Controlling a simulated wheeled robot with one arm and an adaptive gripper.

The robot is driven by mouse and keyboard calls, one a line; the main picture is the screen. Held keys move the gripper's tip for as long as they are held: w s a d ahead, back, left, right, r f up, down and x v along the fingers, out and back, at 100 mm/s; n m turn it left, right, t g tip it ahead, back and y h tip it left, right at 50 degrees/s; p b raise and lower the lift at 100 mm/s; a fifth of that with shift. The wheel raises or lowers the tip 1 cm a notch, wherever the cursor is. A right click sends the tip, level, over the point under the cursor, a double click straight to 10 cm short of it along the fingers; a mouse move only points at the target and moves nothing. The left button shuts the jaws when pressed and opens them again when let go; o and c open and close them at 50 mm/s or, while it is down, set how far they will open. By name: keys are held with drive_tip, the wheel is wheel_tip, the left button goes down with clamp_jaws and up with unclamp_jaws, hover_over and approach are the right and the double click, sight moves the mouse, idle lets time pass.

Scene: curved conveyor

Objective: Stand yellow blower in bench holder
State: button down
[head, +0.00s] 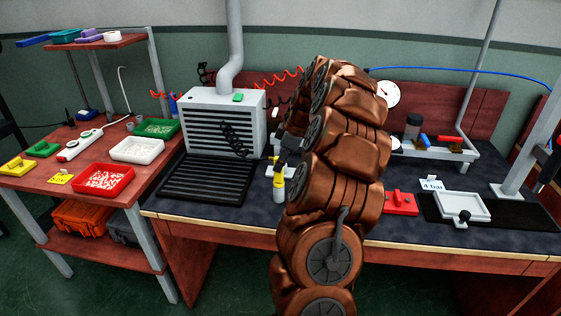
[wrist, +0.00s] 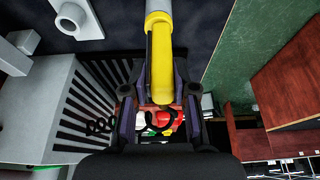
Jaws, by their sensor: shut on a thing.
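The yellow blower (head: 278,181) is held in my gripper (head: 280,163), over the bench left of my arm. Its pale grey end points down in the head view. The wrist view shows the yellow body (wrist: 161,65) between the two fingers of my gripper (wrist: 159,98), with the grey end toward the top edge. A white fitting with a round opening (wrist: 72,14) shows at the top left of the wrist view, apart from the blower; it may be the bench holder. In the head view a white piece (head: 288,171) shows partly behind the blower. My arm hides part of the bench.
A grey slatted unit (head: 222,122) and a black grille (head: 205,180) stand left of the blower. A red block (head: 401,203) and a white tray (head: 462,206) lie to the right. A side table (head: 62,184) holds several bins. The bench front is mostly clear.

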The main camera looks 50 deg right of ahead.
drive_tip(key=shift+f, duration=0.1)
drive_tip(key=c, duration=0.8)
unclamp_jaws()
drive_tip(key=shift+c, duration=0.2)
drive_tip(key=v, duration=1.2)
